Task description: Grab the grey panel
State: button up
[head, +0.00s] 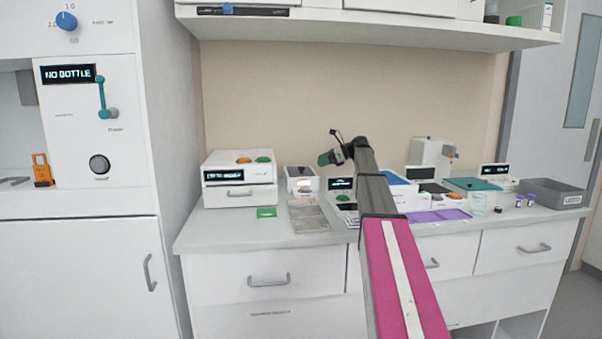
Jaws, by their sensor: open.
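A flat grey panel (309,216) lies on the left part of the counter, to the right of a small green piece. It looks like the grey panel of the task, though its details are too small to make out. My arm reaches up from the bottom of the head view over the counter. My gripper (330,152) is at the arm's far end, raised in front of the back wall and above the counter. It appears higher in the picture than the panel and slightly to its right. It is open, and I see nothing held in it.
A white device (239,180) stands at the left end of the counter, with the green piece (267,213) in front. A small white device (299,179) stands behind the panel. Purple mats (438,216) and a grey bin (552,194) are at right. A shelf (370,25) overhangs the counter.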

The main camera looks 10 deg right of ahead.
aim_at(300, 168)
jog(key=x, duration=0.9)
jog(key=shift+a, duration=0.1)
jog(key=c, duration=1.1)
